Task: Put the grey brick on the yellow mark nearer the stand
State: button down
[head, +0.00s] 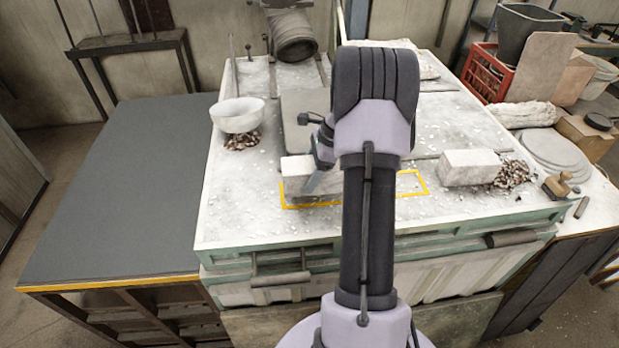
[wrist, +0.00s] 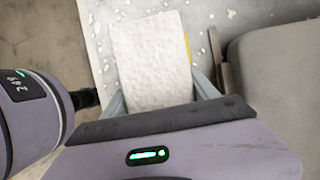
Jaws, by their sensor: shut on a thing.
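A pale grey brick (head: 296,168) is at the left part of the yellow outline (head: 312,206) on the dusty white worktop. In the wrist view the brick (wrist: 152,52) lies between my two fingers, with a bit of yellow line (wrist: 187,45) along its right side. My gripper (head: 318,178) is shut on it. The outline's front and left lines show around the brick; my arm hides the middle, so I cannot tell if it is one mark or two. Yellow line also shows right of my arm (head: 425,186). I cannot tell whether the brick touches the worktop.
A second pale block (head: 468,168) lies to the right beside a gravel heap (head: 513,175). A white bowl (head: 238,115) sits on gravel at the left. A dark tilted cylinder (head: 294,40) stands at the back, and a grey slab (head: 300,108) lies behind the brick. The dark left table (head: 120,180) is clear.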

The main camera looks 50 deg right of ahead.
jog(key=shift+w+d, duration=0.35)
jog(key=shift+d, duration=0.05)
jog(key=shift+d+f, duration=0.1)
jog(key=shift+f, duration=0.1)
notch_tip(320, 180, down, 3)
jog(key=shift+s+r, duration=0.15)
jog(key=shift+r, duration=0.05)
jog(key=shift+f, duration=0.3)
jog(key=shift+c, duration=1.1)
grip_release()
jog(key=shift+f, duration=0.15)
